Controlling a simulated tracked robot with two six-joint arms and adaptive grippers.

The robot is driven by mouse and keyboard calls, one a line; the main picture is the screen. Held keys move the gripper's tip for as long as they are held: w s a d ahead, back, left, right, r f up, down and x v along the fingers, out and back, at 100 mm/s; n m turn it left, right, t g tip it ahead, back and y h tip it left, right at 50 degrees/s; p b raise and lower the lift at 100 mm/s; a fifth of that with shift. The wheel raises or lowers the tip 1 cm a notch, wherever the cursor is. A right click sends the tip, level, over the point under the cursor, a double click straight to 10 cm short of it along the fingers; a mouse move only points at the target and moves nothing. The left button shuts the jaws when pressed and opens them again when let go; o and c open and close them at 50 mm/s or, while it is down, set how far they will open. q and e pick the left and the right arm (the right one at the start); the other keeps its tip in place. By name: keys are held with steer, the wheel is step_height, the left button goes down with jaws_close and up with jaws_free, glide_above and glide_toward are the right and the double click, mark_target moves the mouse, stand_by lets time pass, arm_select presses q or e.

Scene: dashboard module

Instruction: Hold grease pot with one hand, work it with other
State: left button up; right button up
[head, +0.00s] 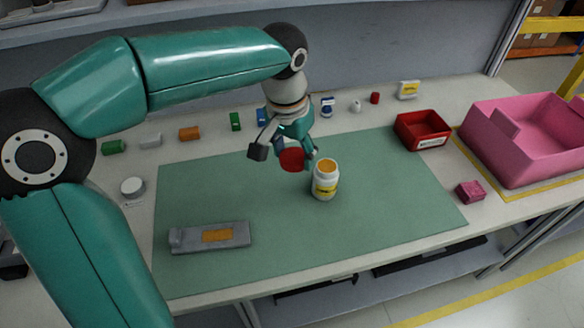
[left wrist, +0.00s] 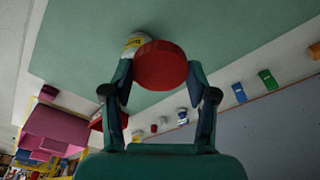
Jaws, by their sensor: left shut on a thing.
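The grease pot (head: 325,182) is a white jar with a yellow label, upright on the green mat (head: 390,200). Its top is open and shows orange content. My left gripper (head: 290,157) is shut on a round red lid (head: 291,160), just left of the pot's top and apart from the pot in the head view. In the left wrist view the red lid (left wrist: 160,66) sits between the fingertips and partly covers the white pot (left wrist: 134,42). My right gripper is in neither view.
A grey part with an orange patch (head: 183,240) lies at the mat's front left. A white round item (head: 132,186) is left of the mat. Small blocks line the back. A red bin (head: 422,130), a pink block (head: 470,191) and a large pink bin (head: 530,150) are at right.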

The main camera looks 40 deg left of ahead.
mark_target(295, 154)
arm_select(q)
steer(key=shift+r, duration=2.45)
steer(key=shift+f, duration=0.1)
